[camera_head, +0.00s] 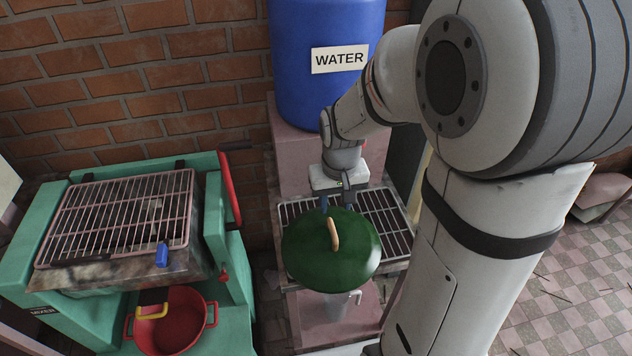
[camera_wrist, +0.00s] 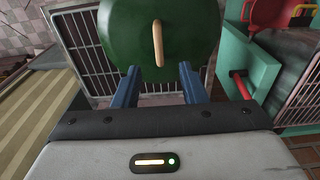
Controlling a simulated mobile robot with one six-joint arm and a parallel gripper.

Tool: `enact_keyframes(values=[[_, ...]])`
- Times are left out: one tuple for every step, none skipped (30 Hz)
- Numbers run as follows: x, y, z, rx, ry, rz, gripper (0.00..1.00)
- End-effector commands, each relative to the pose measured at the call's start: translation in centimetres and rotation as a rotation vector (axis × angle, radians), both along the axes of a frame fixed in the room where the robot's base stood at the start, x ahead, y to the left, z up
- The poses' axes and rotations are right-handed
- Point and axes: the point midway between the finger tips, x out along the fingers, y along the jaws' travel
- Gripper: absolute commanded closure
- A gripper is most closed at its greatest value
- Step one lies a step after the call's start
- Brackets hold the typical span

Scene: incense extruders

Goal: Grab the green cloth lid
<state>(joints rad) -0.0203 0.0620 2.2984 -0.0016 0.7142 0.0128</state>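The green lid (camera_head: 310,255) is a round, glossy disc with a tan loop handle (camera_head: 334,234). My gripper (camera_head: 336,202) is at the lid's far edge, short of the handle. In the wrist view my gripper's (camera_wrist: 157,75) two blue fingers are spread wide with nothing held between them. Whether the fingers touch the lid cannot be told.
A metal grating (camera_head: 385,215) lies behind and beside the lid. A blue water barrel (camera_head: 300,45) stands behind. At left is a green mixer (camera_head: 215,205) with a rack on top, a red side lever (camera_head: 231,188) and a red basin (camera_head: 185,335) below.

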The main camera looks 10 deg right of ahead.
Motion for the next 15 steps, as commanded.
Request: enact_keyframes(values=[[0.7,0.0,-1.8,0.000,0.025,-0.001,0.62],[1.1,0.0,-2.5,0.000,0.033,-0.001,0.62],[1.5,0.0,-3.3,0.000,0.041,-0.001,0.62],[1.8,0.1,-3.8,0.000,0.047,-0.001,0.62],[2.0,0.1,-4.3,0.000,0.053,-0.001,0.62],[2.2,0.1,-4.8,0.000,0.059,-0.002,0.62],[2.3,0.1,-5.1,0.000,0.062,-0.002,0.62],[2.4,0.1,-5.4,0.000,0.065,-0.002,0.62],[2.5,0.1,-5.7,0.000,0.066,-0.002,0.62],[2.6,0.1,-6.0,0.000,0.068,-0.002,0.62],[2.6,0.1,-6.3,0.000,0.070,-0.002,0.62],[2.6,0.1,-6.7,0.000,0.071,-0.002,0.62],[2.6,0.0,-7.0,0.000,0.071,-0.003,0.62],[2.6,0.0,-7.4,0.000,0.072,-0.003,0.62],[2.5,0.0,-7.8,0.000,0.072,-0.003,0.62]])
